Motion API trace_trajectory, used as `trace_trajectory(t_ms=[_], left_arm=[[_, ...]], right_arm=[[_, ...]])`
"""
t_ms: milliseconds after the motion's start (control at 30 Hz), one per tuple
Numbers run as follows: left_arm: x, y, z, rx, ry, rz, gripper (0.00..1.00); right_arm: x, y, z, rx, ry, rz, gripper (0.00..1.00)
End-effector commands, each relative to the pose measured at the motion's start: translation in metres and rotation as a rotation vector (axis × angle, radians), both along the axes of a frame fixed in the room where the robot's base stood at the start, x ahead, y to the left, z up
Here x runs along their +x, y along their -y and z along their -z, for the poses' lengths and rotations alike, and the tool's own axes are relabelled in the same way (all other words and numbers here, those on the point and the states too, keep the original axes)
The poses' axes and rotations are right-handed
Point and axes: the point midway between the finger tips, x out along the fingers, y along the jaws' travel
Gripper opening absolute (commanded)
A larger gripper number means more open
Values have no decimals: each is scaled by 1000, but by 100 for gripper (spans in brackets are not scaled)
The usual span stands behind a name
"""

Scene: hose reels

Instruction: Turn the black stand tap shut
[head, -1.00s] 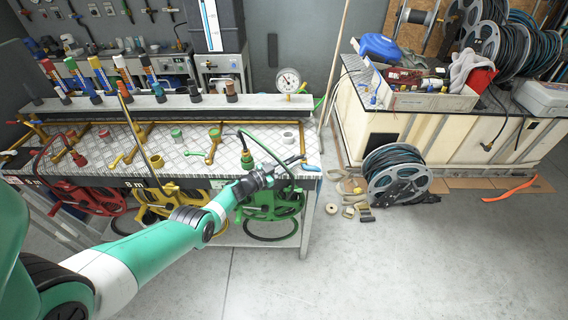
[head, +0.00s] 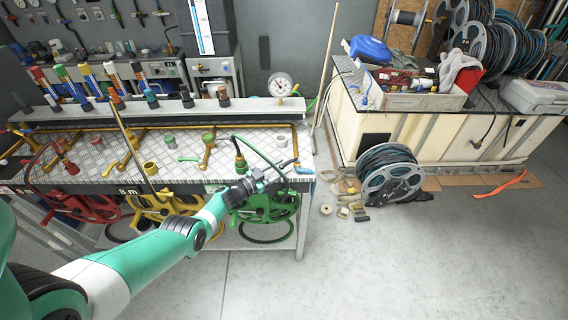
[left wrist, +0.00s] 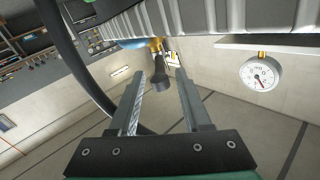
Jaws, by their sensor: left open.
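A dark, black-looking nozzle or tap part (left wrist: 163,72) with a brass fitting (left wrist: 156,45) shows in the left wrist view, between and beyond my fingertips. I cannot tell whether it is the black stand tap. In the head view, a blue lever (head: 303,170) sits at the right end of the bench, by the brass pipe (head: 294,140). My left gripper (head: 280,182) is at the bench's front right corner, close to this lever. In the left wrist view my left gripper (left wrist: 160,92) is open, with nothing clasped. My right gripper is out of view.
A pressure gauge (head: 280,84) stands behind on the shelf. A green hose reel (head: 268,208) hangs below the gripper; a dark hose (left wrist: 85,60) passes close to the left finger. A black-hosed reel (head: 388,178) stands on the floor. The floor in front is clear.

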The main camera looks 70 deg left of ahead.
Motion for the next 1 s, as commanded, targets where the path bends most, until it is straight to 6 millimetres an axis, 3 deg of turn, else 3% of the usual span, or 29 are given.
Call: trace_trajectory(t_ms=[33, 167, 333, 500, 767, 867, 967, 1000], left_arm=[[-11, 3, -9, -4, -3, -4, 48], [-42, 10, -10, -3, -2, -4, 48], [-78, 19, -6, -2, -1, -4, 48], [-94, 24, -2, -1, -1, -1, 48], [-95, 25, -1, 0, 0, 1, 47], [-88, 26, 1, 33, -12, 2, 29], [-55, 36, 4, 195, -67, 5, 11], [-35, 43, 3, 303, -96, 3, 3]], right_arm=[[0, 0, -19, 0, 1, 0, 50], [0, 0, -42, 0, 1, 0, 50], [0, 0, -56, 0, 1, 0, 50], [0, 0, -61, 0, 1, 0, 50], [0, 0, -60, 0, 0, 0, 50], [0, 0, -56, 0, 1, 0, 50], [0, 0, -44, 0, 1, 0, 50], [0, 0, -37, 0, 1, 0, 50]])
